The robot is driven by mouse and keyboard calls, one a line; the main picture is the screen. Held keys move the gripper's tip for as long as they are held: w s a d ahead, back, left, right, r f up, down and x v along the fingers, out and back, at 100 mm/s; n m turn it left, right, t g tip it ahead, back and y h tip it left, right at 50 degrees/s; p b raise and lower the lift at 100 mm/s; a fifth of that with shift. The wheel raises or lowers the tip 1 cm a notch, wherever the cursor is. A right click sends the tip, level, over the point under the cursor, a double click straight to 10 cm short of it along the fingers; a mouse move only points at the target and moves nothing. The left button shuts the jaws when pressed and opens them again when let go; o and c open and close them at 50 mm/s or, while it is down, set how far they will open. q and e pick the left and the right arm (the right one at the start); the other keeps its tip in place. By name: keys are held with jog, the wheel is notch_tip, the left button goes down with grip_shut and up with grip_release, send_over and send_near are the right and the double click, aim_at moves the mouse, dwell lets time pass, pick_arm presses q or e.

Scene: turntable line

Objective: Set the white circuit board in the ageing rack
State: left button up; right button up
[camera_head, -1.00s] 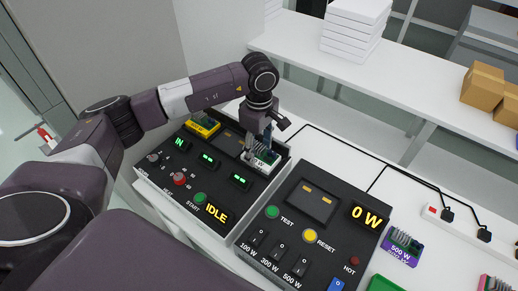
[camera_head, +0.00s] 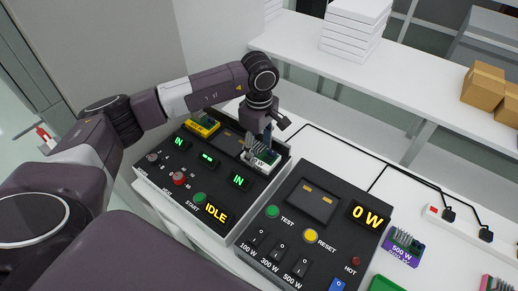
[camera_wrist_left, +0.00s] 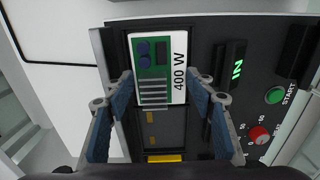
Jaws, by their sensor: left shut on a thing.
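The white circuit board (camera_head: 266,158), marked 400 W in the left wrist view (camera_wrist_left: 180,70), sits in the right-hand slot of the black ageing rack (camera_head: 262,187). My left gripper (camera_head: 260,147) is shut on the board from above, with a blue-padded finger on each side in the left wrist view (camera_wrist_left: 160,82). The display beside this slot reads IN. A yellow board (camera_head: 203,125) sits in the left slot, whose display also reads IN. The middle slot looks empty and its display shows dashes. The rack's large display reads IDLE. My right gripper is not in view.
A black test unit (camera_head: 320,237) showing 0 W stands right of the rack. A purple 500 W board (camera_head: 402,246) lies on the white bench farther right. A power strip (camera_head: 450,222) with cables is behind it. White boxes (camera_head: 355,28) and cardboard boxes (camera_head: 483,86) stand on the shelf behind.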

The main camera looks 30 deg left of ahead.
pick_arm(q)
jog(key=o, duration=1.4)
